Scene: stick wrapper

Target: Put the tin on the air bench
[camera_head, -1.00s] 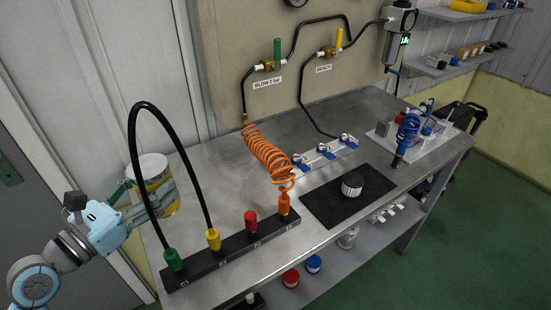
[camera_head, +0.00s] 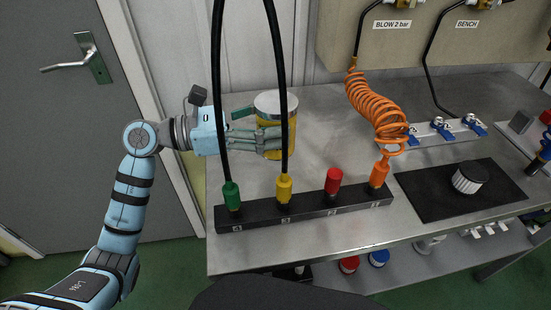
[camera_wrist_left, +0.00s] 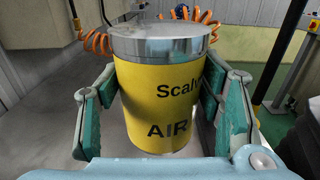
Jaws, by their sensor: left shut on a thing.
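The tin is a yellow can (camera_head: 273,153) with a silver lid; in the left wrist view the tin (camera_wrist_left: 155,100) shows black lettering, partly readable as "AIR". My left gripper (camera_head: 268,138) is shut around its sides, and the tin stands upright between the fingers, also in the left wrist view (camera_wrist_left: 158,95). The tin is over the left part of the metal air bench (camera_head: 318,133), behind the black hose. My right gripper is not in view.
A black strip (camera_head: 310,208) with green, yellow, red and orange plugs lies along the front edge. A black hose (camera_head: 218,100) arches up in front of the tin. An orange coiled hose (camera_head: 375,110) hangs to the right. A black mat (camera_head: 430,190) holds a round striped part (camera_head: 469,177).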

